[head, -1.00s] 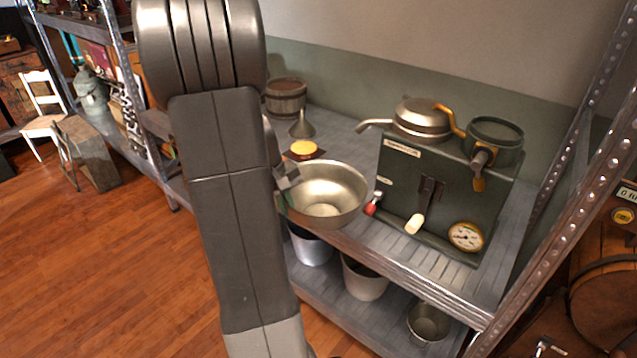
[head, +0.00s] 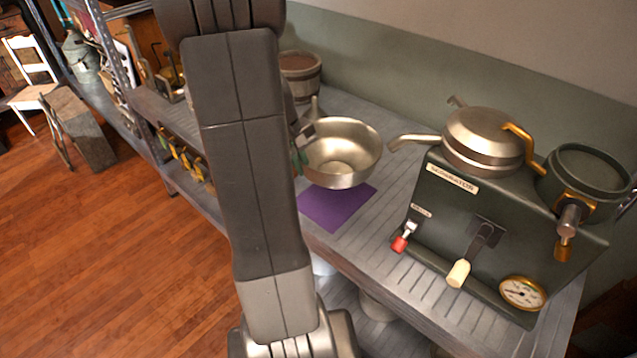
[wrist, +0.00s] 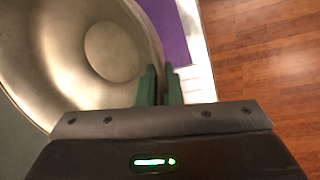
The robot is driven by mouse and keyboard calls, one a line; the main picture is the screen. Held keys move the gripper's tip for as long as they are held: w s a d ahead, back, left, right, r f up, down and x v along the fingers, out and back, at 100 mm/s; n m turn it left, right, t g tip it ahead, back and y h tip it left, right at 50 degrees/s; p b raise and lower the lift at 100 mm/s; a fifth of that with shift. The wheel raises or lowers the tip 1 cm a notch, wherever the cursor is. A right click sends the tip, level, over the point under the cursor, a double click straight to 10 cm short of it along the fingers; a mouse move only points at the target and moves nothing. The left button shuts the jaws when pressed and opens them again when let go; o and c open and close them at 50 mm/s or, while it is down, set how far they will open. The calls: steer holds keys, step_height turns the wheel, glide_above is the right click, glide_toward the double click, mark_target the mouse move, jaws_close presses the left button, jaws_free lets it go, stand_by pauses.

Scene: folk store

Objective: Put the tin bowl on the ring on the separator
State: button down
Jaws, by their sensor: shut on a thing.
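The tin bowl (head: 341,150) is a wide silvery bowl, roughly upright and empty. My gripper (head: 303,150) is shut on its left rim and holds it above the shelf and a purple mat. In the wrist view the green fingers (wrist: 160,88) pinch the bowl's rim (wrist: 95,55). The separator (head: 455,220) is a dark green box to the right of the bowl. A lidded metal vessel with a spout (head: 483,138) sits on top. A dark green round ring or cup (head: 588,178) with a brass tap is at its right; I cannot tell its inside clearly.
The purple mat (head: 335,207) lies on the grey slatted shelf (head: 388,190). A wooden tub (head: 301,75) stands behind. The separator's front has a red-tipped lever (head: 401,243), a cream-handled lever (head: 460,270) and a gauge (head: 523,292). The spout juts toward the bowl.

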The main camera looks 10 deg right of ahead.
step_height(320, 180, down, 8)
steer(key=shift+s+f+b, duration=0.1)
steer(key=shift+b, duration=0.25)
steer(key=c, duration=2)
jaws_free()
steer(key=shift+f, duration=0.1)
steer(key=shift+c, duration=0.2)
steer(key=o, duration=0.4)
steer(key=shift+o, duration=0.2)
